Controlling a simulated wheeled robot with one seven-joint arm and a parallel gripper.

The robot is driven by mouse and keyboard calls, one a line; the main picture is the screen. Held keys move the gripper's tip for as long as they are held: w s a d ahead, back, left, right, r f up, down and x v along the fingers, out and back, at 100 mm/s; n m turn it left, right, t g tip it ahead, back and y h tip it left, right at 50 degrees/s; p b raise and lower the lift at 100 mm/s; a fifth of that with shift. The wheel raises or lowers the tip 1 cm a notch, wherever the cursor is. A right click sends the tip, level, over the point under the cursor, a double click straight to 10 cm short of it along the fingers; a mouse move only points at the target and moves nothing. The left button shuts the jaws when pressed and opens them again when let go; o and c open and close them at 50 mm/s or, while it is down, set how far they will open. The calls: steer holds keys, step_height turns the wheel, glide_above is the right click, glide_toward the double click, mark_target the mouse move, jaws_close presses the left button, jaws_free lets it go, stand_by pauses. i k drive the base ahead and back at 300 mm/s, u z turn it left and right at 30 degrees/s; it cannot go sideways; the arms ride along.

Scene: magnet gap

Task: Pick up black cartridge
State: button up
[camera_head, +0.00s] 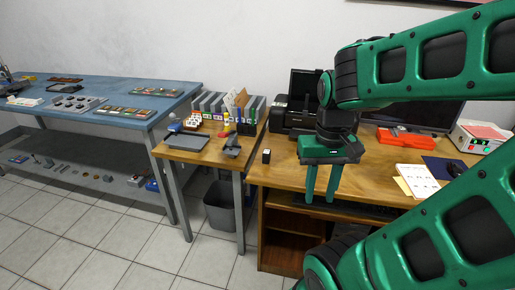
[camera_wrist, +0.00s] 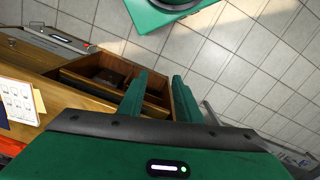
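A small upright black block with a pale top, which looks like the black cartridge (camera_head: 266,157), stands near the left front of the wooden desk in the head view. My gripper (camera_head: 320,198) is to the right of it, in front of the desk's edge, with its green fingers pointing down. The fingers are apart with nothing between them. The wrist view also shows my gripper (camera_wrist: 161,76) open and empty, over the desk's open shelf and the tiled floor. I cannot make out the cartridge in the wrist view.
The wooden desk (camera_head: 375,178) also bears a black printer (camera_head: 279,122), an orange case (camera_head: 405,139), papers (camera_head: 416,180) and a white device (camera_head: 480,137). A smaller table with a grey tray (camera_head: 186,142) stands left of it, above a grey bin (camera_head: 219,207). The desk around the block is clear.

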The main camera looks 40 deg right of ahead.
mark_target(266, 156)
steer(key=u, duration=0.05)
steer(key=i, duration=0.9)
